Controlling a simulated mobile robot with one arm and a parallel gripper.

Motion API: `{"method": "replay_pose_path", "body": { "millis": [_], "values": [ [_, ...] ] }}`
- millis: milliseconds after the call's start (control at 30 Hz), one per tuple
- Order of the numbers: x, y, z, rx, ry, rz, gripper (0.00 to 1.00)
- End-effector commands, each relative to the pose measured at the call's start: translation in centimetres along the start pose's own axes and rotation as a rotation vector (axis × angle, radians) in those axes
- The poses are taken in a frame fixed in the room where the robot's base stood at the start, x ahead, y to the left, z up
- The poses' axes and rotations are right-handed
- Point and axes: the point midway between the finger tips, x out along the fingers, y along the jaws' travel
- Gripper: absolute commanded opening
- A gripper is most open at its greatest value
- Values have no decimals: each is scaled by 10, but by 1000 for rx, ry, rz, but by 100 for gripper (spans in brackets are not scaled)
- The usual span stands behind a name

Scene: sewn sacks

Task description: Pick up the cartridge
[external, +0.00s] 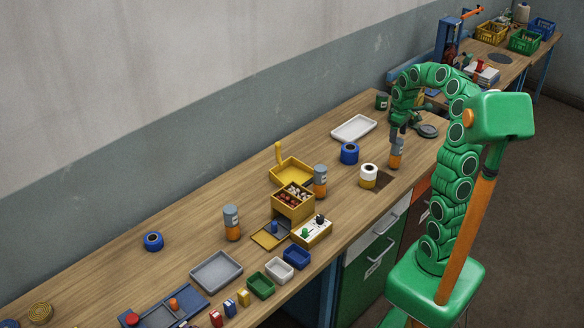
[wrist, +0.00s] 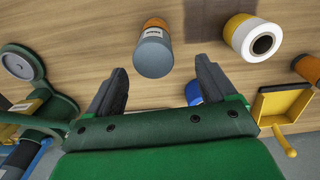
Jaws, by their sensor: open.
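A grey-topped orange cartridge (external: 396,156) stands upright on the wooden bench (external: 190,250), below my gripper (external: 404,128). In the wrist view the cartridge (wrist: 153,52) shows its grey end just beyond and between the fingertips of my gripper (wrist: 162,68). The jaws are open, with nothing held between them. Two similar cartridges stand further left: one by the yellow box (external: 320,181) and one on the open bench (external: 232,222). Whether the fingers touch the nearest cartridge cannot be told.
A white-and-yellow roll (external: 369,175) and a blue roll (external: 349,153) stand close to the nearest cartridge. A white tray (external: 354,128) lies behind. A yellow drawer box (external: 293,205) and small bins are further left. A round grey-topped device (wrist: 22,63) sits on the gripper's other side.

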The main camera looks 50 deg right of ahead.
Motion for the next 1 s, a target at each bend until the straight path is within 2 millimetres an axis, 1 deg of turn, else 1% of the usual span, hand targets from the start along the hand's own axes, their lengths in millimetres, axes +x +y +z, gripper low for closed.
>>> {"method": "replay_pose_path", "body": {
  "millis": [200, 433, 733, 833, 1000],
  "values": [
    [19, 1, 0, 0, 2, 1, 84],
    [32, 3, 2, 1, 0, -1, 84],
    [70, 8, 4, 1, -1, -1, 84],
    [75, 8, 4, 2, 1, -1, 84],
    [75, 8, 3, 1, 2, 0, 84]
  ]
}}
